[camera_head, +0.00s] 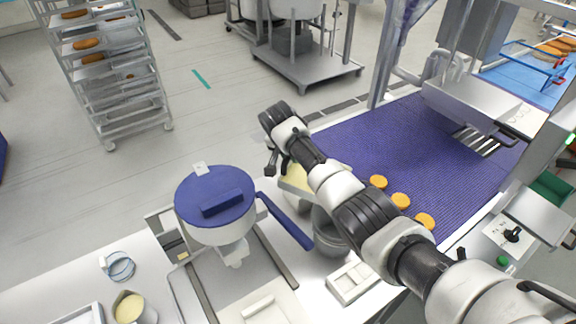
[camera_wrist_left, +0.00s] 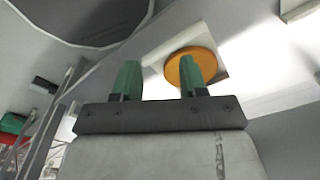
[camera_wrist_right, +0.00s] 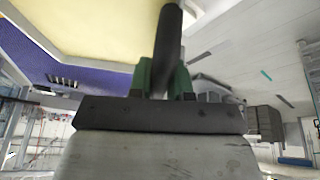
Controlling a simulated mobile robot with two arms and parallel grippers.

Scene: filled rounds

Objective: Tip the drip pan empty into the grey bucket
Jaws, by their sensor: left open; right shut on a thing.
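The drip pan (camera_head: 296,181) shows pale yellow in the head view, partly hidden behind my right arm. My right gripper (camera_head: 273,168) is at its far left side. In the right wrist view my right gripper (camera_wrist_right: 166,82) is shut on the pan's dark handle (camera_wrist_right: 168,45), and the yellow pan (camera_wrist_right: 90,25) fills the top left. The grey bucket (camera_head: 330,240) stands on the table just below and in front of the pan, partly covered by my arm. The pan's exact tilt is unclear. My left gripper (camera_wrist_left: 160,82) is open and empty; it is outside the head view.
A machine with a blue round lid (camera_head: 215,190) stands left of the bucket. A purple conveyor belt (camera_head: 420,150) with several orange rounds (camera_head: 400,200) runs behind. An orange round (camera_wrist_left: 190,66) shows beyond my left fingers.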

